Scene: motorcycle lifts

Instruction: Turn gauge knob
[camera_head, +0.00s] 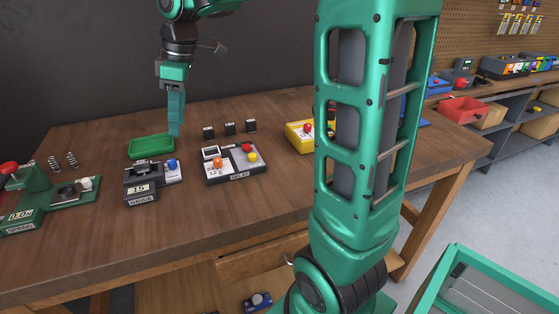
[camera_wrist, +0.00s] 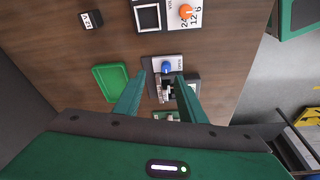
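The gauge (camera_head: 141,190) is a dark box on the wooden table, with a display reading 15 and a GAUGE label. A blue knob (camera_head: 172,164) stands on the light plate at its right side. In the wrist view the blue knob (camera_wrist: 166,67) lies near the fingertips, and the gauge body (camera_wrist: 165,88) shows partly between the fingers. My gripper (camera_head: 175,134) points down above and behind the gauge, apart from the knob in the head view. In the wrist view my gripper (camera_wrist: 161,78) has its two green fingers spread, with nothing held between them.
A green tray (camera_head: 151,147) lies behind the gauge. The relay box (camera_head: 234,165), with orange, red and yellow controls, stands to the right. The spring device (camera_head: 62,193) is at the left, and a yellow box (camera_head: 297,137) is farther right. The table front is clear.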

